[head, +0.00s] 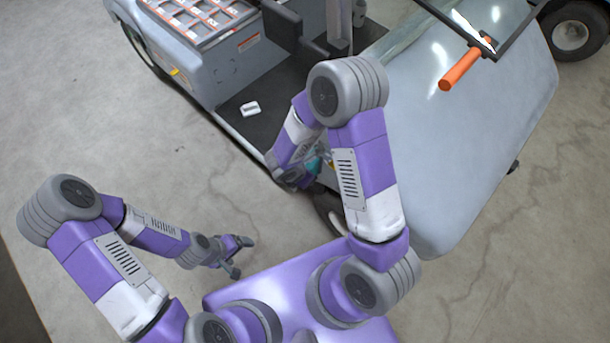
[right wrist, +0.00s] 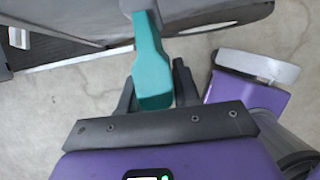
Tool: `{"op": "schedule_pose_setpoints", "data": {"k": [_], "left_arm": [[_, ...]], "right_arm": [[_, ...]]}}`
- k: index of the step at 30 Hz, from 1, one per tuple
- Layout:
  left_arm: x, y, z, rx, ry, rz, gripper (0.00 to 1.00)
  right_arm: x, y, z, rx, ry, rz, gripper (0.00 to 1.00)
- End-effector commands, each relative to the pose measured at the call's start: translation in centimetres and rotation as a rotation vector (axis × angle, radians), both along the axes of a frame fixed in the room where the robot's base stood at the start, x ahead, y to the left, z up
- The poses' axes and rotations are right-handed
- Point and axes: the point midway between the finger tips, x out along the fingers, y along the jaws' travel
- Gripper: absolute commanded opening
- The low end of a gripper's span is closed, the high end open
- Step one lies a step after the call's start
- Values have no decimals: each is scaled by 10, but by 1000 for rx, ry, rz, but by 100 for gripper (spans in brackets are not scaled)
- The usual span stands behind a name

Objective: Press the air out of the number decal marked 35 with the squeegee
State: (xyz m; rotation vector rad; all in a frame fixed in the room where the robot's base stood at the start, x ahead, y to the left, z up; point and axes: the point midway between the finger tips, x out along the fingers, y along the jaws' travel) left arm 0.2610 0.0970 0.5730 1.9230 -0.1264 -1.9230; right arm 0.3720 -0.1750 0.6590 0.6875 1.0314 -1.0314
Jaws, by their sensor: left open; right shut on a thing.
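A teal squeegee (right wrist: 149,62) is in the right wrist view, with its handle between the fingers of my right gripper (right wrist: 156,84). The gripper is shut on it. Its far end reaches up against the grey edge of the cart body. In the head view only a bit of teal (head: 314,163) shows beside my right arm, low at the cart's near side. My left gripper (head: 240,256) is open and empty above the floor, away from the cart. I cannot make out the decal marked 35 in either view.
The grey cart (head: 470,130) fills the upper right, with a dark floor well (head: 258,128) holding a small white object (head: 250,109). A tray of several compartments (head: 205,18) is at its back. An orange handle (head: 460,70) lies over the cart's front. The concrete floor at left is clear.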

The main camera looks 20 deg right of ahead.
Motion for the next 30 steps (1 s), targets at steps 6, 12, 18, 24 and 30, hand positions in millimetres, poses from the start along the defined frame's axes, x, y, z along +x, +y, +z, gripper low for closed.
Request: {"op": "schedule_pose_setpoints", "data": {"k": [6, 12, 18, 24, 30], "left_arm": [[0, 0, 0, 0, 0, 0, 84], [0, 0, 0, 0, 0, 0, 84], [0, 0, -1, 0, 0, 0, 84], [0, 0, -1, 0, 0, 0, 84], [0, 0, -1, 0, 0, 0, 84]], "right_arm": [[0, -1, 0, 0, 0, 0, 1], [2, -4, 0, 0, 0, -1, 1], [3, -8, 0, -1, 0, -2, 1], [5, -12, 0, -1, 0, -1, 1], [6, -14, 0, -1, 0, 0, 1]]}}
